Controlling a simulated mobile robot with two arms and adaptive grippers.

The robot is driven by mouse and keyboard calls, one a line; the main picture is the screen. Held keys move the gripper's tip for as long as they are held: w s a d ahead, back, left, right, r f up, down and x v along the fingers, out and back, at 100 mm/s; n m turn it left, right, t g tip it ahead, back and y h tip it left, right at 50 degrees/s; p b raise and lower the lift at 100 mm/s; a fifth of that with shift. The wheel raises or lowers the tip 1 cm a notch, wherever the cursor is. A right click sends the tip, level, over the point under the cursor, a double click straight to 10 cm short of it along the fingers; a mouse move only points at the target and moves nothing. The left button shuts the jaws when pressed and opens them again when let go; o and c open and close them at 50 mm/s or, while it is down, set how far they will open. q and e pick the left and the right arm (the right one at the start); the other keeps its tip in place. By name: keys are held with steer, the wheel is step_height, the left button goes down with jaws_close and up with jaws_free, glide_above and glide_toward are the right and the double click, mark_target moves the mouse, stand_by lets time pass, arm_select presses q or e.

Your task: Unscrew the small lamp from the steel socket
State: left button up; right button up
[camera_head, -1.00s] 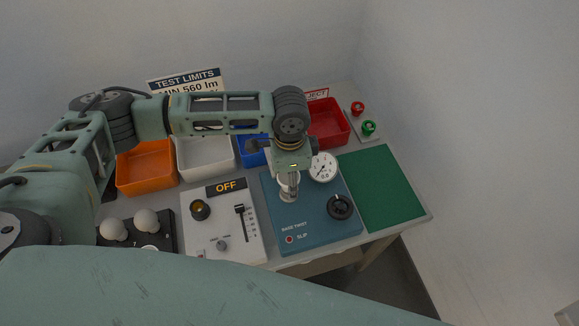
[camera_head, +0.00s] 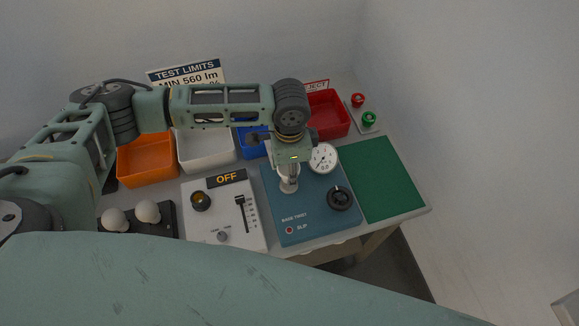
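The steel socket (camera_head: 289,186) stands on the blue-teal base-twist box (camera_head: 310,212), which has a black knob (camera_head: 340,198), a round dial (camera_head: 323,158) and a red light marked SLIP. My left gripper (camera_head: 289,166) points down directly over the socket. The small lamp cannot be made out clearly; the gripper covers the space above the socket. The fingers are too small and hidden to tell whether they are shut on it. My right gripper is not in view.
A white control box (camera_head: 222,215) with an OFF display and slider stands left of the base-twist box. White bulbs (camera_head: 148,211) sit in a black rack. Orange (camera_head: 147,160), white, blue and red (camera_head: 327,115) bins line the back. A green mat (camera_head: 380,180) lies clear at right.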

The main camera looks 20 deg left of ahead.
arm_select(q)
steer(key=n+p, duration=0.4)
steer(key=p, duration=0.1)
steer(key=n+p, duration=0.2)
steer(key=shift+r+n, duration=0.3)
steer(key=shift+n, duration=0.1)
steer(key=shift+d+f+n, duration=0.1)
steer(key=shift+f+n, duration=0.25)
steer(key=shift+n, duration=0.55)
steer(key=n, duration=1.4)
steer(key=shift+w+a+r, duration=0.1)
steer(key=shift+w+a, duration=0.05)
steer(key=shift+a, duration=0.05)
steer(key=o, duration=1)
